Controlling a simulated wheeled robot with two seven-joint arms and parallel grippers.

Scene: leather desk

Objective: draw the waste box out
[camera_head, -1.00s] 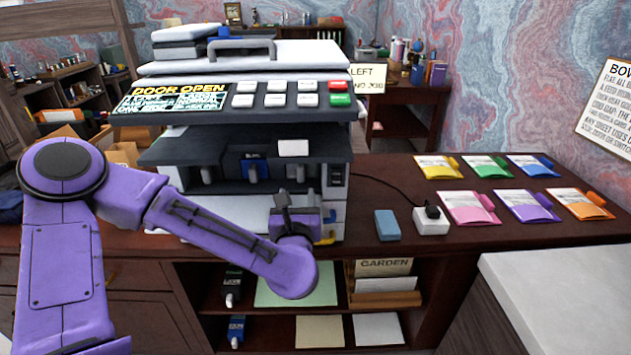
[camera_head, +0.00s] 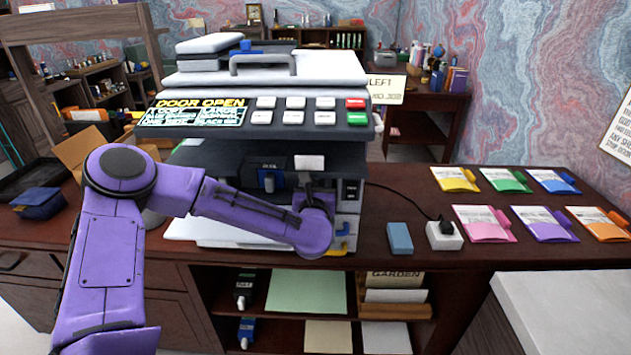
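The copier (camera_head: 200,80) stands on the desk with its front open and "DOOR OPEN" on its display. Inside is a dark unit with a blue-labelled handle (camera_head: 268,178). Right of it is a dark part with a blank white label (camera_head: 309,162); I cannot tell for sure which part is the waste box. My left arm reaches across the front from the left. My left gripper (camera_head: 308,190) is just below the white label, at the right-hand part. Its fingertips are hidden, so I cannot tell whether it grips anything. My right gripper is not in view.
Right of the copier are a blue block (camera_head: 399,238), a white box with a plug and cord (camera_head: 443,235), and several coloured packets (camera_head: 482,222). Shelves below hold papers (camera_head: 306,291) and bottles. A pale counter (camera_head: 560,310) is at the lower right.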

